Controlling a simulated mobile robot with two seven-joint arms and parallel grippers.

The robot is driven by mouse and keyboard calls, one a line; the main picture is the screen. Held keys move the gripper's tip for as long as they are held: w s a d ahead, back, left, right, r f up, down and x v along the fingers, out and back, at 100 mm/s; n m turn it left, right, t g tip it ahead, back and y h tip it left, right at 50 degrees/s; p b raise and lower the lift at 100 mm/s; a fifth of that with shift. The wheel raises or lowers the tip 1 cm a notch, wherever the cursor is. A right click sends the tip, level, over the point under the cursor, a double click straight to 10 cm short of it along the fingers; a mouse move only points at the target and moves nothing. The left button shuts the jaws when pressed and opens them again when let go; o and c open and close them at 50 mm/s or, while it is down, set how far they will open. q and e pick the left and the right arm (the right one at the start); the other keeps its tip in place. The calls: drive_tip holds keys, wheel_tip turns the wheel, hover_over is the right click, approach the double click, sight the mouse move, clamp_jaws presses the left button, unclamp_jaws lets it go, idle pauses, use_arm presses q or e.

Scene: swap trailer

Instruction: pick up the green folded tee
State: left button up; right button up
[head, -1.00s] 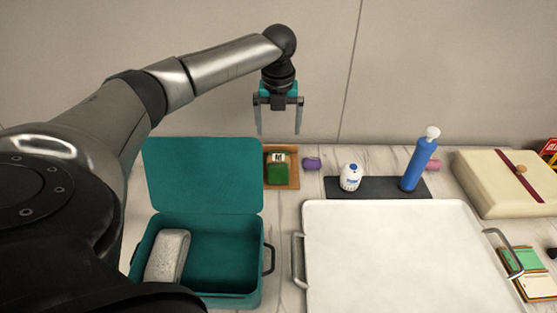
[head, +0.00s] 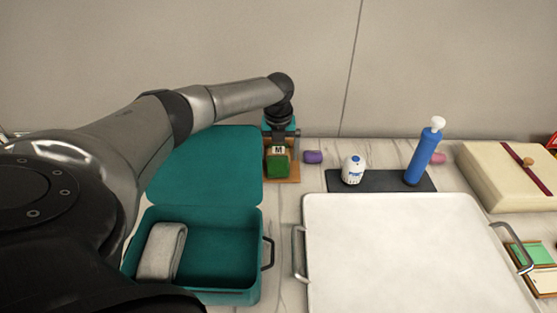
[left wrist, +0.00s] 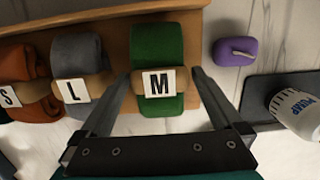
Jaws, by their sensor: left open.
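The green folded tee (head: 277,167) is a rolled green bundle with a tan band and a white card marked M. It sits at the right end of a wooden tray (head: 295,172) behind the teal case. It also shows in the left wrist view (left wrist: 157,42). My left gripper (left wrist: 161,76) is open, with its fingertips on either side of the tee's near part. I cannot tell whether they touch it. My right gripper is not in view.
A grey roll marked L (left wrist: 76,52) and an orange one (left wrist: 22,62) lie left of the tee. A purple item (head: 313,157) lies to its right. A white pump bottle (head: 353,172) stands farther right. The open teal case (head: 225,292) holds a grey-white folded thing.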

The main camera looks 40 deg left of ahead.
use_arm(q)
drive_tip(key=shift+f, duration=0.2)
drive_tip(key=c, duration=1.3)
drive_tip(key=shift+r, duration=0.1)
drive_tip(key=shift+c, duration=0.2)
